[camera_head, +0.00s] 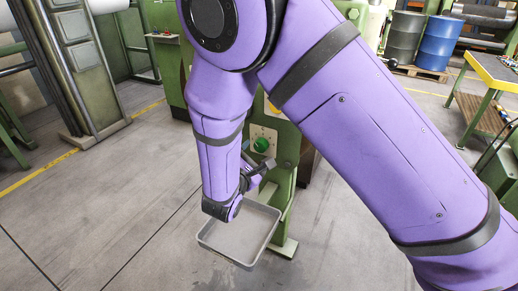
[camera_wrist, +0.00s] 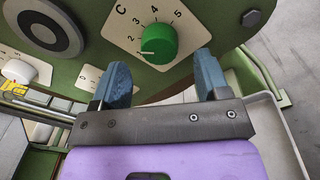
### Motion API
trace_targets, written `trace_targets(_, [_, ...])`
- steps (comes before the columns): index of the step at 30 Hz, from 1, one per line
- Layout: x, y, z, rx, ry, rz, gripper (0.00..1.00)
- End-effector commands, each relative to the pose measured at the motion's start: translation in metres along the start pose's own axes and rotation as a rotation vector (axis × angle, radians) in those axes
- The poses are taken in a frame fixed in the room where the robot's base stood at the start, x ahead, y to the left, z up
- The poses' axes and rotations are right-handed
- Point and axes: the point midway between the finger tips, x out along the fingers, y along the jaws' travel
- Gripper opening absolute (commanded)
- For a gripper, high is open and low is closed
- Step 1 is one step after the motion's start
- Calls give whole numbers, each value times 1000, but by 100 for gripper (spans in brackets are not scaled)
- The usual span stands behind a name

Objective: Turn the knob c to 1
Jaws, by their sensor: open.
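The green knob c (camera_wrist: 158,43) sits on a pale plate (camera_wrist: 118,50) with a letter C and a number scale, on a green machine panel. A pale mark on the knob points left and slightly down, near the low end of the scale; the exact number is hard to read. My gripper (camera_wrist: 162,72) is open, its two blue fingers spread wide on either side below the knob. It seems not to touch the knob. In the head view, the knob (camera_head: 262,145) shows just above my gripper (camera_head: 264,166).
A grey tray (camera_head: 272,209) stands below the panel, beside my wrist. Another dial (camera_wrist: 43,26) and a white knob (camera_wrist: 18,71) are on the panel at left. The floor at left is clear.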

Motion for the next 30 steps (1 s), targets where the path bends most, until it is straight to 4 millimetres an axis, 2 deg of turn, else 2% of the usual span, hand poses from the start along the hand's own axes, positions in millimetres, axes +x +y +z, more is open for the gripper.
trace_targets(3, [17, 0, 0, 0, -3, -1, 69])
trace_targets(7, [29, 0, 0, 0, -1, -1, 69])
trace_targets(19, [35, 0, 0, -1, 0, 0, 69])
trace_targets(25, [35, 0, 0, -1, 0, 0, 23])
trace_targets(26, [35, 0, 0, -1, 0, 0, 20])
trace_targets(30, [35, 0, 0, -4, 0, 0, 20])
